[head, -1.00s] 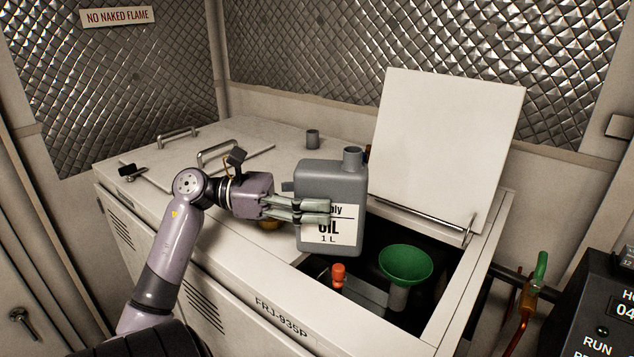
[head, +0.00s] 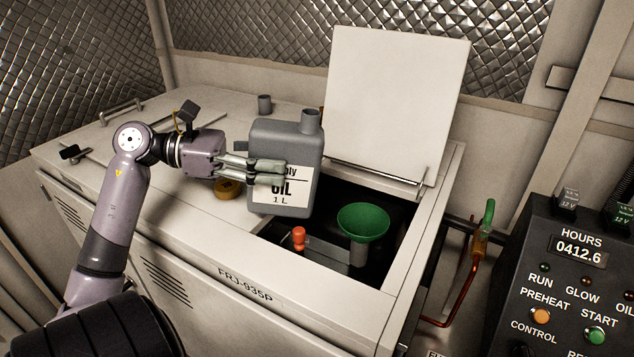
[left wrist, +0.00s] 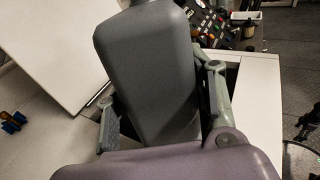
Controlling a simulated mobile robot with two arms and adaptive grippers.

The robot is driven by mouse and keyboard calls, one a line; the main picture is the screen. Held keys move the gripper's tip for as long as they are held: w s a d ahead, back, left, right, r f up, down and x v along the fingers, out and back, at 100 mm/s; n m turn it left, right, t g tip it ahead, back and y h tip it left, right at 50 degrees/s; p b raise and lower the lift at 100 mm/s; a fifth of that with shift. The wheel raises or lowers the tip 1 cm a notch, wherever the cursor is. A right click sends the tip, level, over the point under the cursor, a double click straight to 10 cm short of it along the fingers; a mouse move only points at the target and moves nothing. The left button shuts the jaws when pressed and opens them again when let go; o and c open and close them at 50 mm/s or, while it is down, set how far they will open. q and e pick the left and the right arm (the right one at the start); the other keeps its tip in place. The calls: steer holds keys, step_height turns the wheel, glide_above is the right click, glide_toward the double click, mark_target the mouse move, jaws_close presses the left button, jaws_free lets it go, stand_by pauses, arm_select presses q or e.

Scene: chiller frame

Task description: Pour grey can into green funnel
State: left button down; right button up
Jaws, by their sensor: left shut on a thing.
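The grey can (head: 285,140) has a white label reading OIL 1 L and a short spout at its top right. My left gripper (head: 272,170) is shut on it and holds it upright, left of the green funnel. In the left wrist view the can (left wrist: 150,65) fills the space between the fingers (left wrist: 162,110). The green funnel (head: 363,222) stands in the open hatch, its wide mouth facing up and its grey stem going down. The can's spout is above and to the left of the funnel, apart from it. My right gripper does not show.
A white lid (head: 395,105) stands raised behind the hatch. An orange-red knob (head: 299,238) is in the hatch left of the funnel. A small grey cap (head: 264,103) and a yellow-brown cap (head: 228,188) are on the white top. A control box (head: 570,280) stands at right.

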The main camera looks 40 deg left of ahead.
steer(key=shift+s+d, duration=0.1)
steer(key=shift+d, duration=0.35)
arm_select(q)
steer(key=shift+w, duration=0.1)
steer(key=shift+w+d+r+p, duration=0.15)
steer(key=shift+d+r+p, duration=0.05)
steer(key=shift+p, duration=0.1)
steer(key=shift+w+d+r+g+y+p, duration=0.1)
steer(key=shift+w+d+g+y+p, duration=0.5)
steer(key=shift+g+y+p, duration=0.15)
steer(key=shift+d, duration=0.1)
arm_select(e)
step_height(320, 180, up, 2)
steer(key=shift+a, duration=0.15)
arm_select(q)
steer(key=shift+g+y, duration=0.25)
steer(key=shift+w+g+y+p, duration=0.1)
steer(key=shift+g+y+p, duration=0.3)
steer(key=shift+p, duration=0.05)
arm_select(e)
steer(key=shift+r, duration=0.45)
